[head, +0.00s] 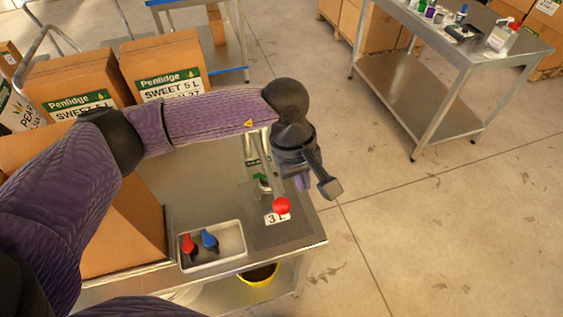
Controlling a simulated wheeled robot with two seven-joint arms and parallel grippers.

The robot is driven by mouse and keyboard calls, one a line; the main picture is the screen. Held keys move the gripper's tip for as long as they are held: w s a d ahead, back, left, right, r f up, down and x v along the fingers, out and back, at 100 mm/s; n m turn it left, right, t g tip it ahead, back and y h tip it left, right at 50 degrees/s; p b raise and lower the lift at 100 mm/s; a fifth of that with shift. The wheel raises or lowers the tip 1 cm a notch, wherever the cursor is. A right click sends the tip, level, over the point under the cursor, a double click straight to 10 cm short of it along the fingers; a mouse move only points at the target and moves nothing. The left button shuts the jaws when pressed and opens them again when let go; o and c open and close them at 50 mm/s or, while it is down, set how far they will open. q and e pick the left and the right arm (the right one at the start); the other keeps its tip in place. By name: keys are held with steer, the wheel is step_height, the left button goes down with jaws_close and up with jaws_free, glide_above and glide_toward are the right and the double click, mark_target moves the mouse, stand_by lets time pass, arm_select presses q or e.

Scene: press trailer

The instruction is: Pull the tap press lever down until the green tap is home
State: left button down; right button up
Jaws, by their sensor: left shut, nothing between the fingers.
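The tap press (251,150) stands on the metal bench, partly hidden behind my left forearm and wrist. A red ball knob (282,205), which looks like the end of the press lever, shows at the front of the press above a "3 L" label. The green tap (263,182) shows low in the press, small and partly covered; I cannot tell how far it is seated. My left gripper (329,187) is shut and empty, above and to the right of the red knob, apparently apart from it. My right gripper is out of view.
A white tray (241,251) with a red tap (188,246) and a blue tap (209,240) sits at the bench front. Cardboard boxes (165,75) crowd the left. A yellow bucket (259,276) is under the bench. Another metal table (440,45) stands at upper right; floor between is clear.

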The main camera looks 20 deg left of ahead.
mark_target(282, 202)
arm_select(q)
steer(key=w+a+y, duration=0.2)
steer(key=a+y, duration=0.1)
steer(key=a, duration=0.1)
steer(key=shift+m+h, duration=0.3)
steer(key=shift+s+a+f+b, duration=0.15)
steer(key=shift+f+b, duration=1.15)
steer(key=shift+f, duration=0.85)
steer(key=shift+s+d+f+b, duration=0.1)
steer(key=shift+f+b, duration=1.2)
steer(key=shift+f, duration=0.8)
steer(key=shift+f+b, duration=0.75)
steer(key=shift+f, duration=0.7)
steer(key=shift+s+f+b, duration=0.1)
steer(key=shift+f+b, duration=1.35)
steer(key=shift+b, duration=0.1)
steer(key=shift+r, duration=0.1)
step_height(282, 202, up, 10)
steer(key=p, duration=0.6)
steer(key=shift+r+p, duration=0.1)
steer(key=shift+p, duration=0.25)
